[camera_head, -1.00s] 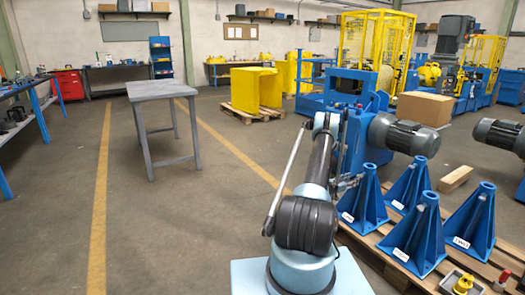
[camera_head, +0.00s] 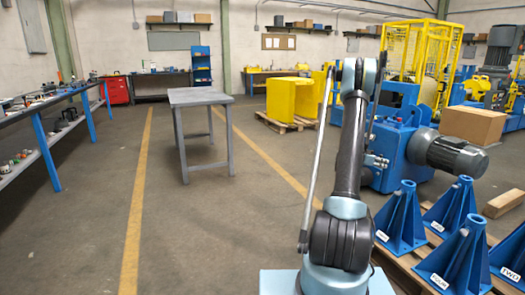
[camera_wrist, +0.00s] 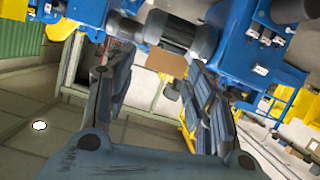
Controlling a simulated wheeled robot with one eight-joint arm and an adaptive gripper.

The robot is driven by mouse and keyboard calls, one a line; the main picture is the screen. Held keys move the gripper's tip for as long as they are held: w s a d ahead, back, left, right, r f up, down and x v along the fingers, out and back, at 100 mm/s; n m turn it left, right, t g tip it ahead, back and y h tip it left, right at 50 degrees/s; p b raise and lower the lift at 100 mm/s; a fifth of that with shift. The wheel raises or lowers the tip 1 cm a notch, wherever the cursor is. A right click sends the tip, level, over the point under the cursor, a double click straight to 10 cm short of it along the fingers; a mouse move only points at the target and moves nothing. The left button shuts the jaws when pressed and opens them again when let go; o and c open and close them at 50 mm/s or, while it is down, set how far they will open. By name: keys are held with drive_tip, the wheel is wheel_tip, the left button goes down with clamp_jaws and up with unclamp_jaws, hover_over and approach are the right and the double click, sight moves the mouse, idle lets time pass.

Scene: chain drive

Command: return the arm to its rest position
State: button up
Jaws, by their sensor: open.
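My arm (camera_head: 348,185) stands up in front of me in the head view, its upper link nearly upright. I cannot make out my gripper clearly there; its far part merges with the blue machine behind. In the wrist view my gripper (camera_wrist: 160,75) has its two fingers well apart, with nothing between them. Behind the fingers a grey motor (camera_wrist: 180,32) and blue machine parts show in a strongly tilted picture.
Several blue conical stands (camera_head: 401,220) sit on a pallet at the lower right. A blue machine with a grey motor (camera_head: 450,155) stands behind them, near a cardboard box (camera_head: 473,125). A grey table (camera_head: 200,97) stands left of my arm. The floor between is clear.

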drive_tip(key=s+a+r+n+y, duration=0.2)
drive_tip(key=s+a+r, duration=0.3)
drive_tip(key=s+a, duration=0.25)
drive_tip(key=s+a+r+n+g+y, duration=0.1)
drive_tip(key=s+a+r+y, duration=0.1)
drive_tip(key=s+a+r, duration=0.4)
drive_tip(key=s+a+r+n+y, duration=0.2)
drive_tip(key=s+a+r, duration=0.1)
drive_tip(key=s+a, duration=0.55)
drive_tip(key=s+a+f+n+y, duration=0.2)
drive_tip(key=s+a+f, duration=0.1)
drive_tip(key=s+a, duration=0.4)
drive_tip(key=s+a+f+n+g+y, duration=0.1)
drive_tip(key=s+a+f+n+y, duration=0.1)
drive_tip(key=s+a, duration=0.5)
drive_tip(key=s+a+f+n+g+y, duration=0.1)
drive_tip(key=s+a+f+n+y, duration=0.2)
drive_tip(key=s+a, duration=0.4)
drive_tip(key=s+f, duration=0.1)
drive_tip(key=s, duration=0.8)
drive_tip(key=shift+a, duration=0.25)
drive_tip(key=c, duration=0.3)
drive_tip(key=shift+c, duration=0.5)
